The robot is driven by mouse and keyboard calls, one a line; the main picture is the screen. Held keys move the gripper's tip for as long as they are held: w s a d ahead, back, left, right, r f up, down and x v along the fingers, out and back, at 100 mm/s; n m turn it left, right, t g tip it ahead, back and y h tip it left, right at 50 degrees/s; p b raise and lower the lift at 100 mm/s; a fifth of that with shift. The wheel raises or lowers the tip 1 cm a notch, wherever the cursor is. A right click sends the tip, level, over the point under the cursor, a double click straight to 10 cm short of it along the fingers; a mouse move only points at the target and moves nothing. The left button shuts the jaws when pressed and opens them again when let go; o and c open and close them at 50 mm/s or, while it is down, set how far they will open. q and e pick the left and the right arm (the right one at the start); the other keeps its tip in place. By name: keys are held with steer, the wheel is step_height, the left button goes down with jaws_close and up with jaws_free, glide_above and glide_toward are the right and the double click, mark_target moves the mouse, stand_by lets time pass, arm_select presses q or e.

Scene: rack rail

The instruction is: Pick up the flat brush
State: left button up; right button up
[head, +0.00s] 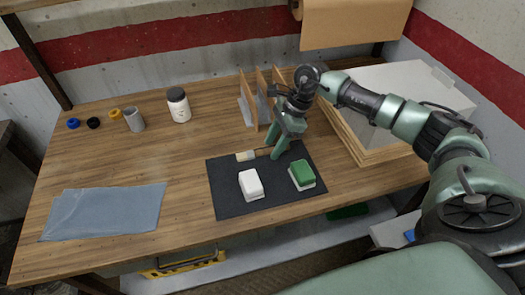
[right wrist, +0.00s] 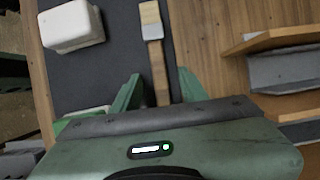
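The flat brush, with pale bristles (head: 245,156), a metal band and a wooden handle, lies at the back edge of the dark mat (head: 228,202). In the right wrist view the brush (right wrist: 151,22) runs lengthwise, with its handle passing between the fingers of my right gripper (right wrist: 159,78). The fingers are apart, with a gap on each side of the handle. In the head view my right gripper (head: 279,150) points down at the handle end and hides part of it. I cannot tell its exact height over the handle. My left gripper is not in view.
A white block (head: 251,183) and a green-topped block (head: 302,173) sit on the mat. A wooden divider rack (head: 262,100) stands close behind the gripper. A large board stack (head: 375,150) is at right. A blue-grey sheet (head: 105,210) lies left; a jar (head: 179,106) stands behind.

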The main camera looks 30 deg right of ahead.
jaws_close()
steer(key=shift+r, duration=0.1)
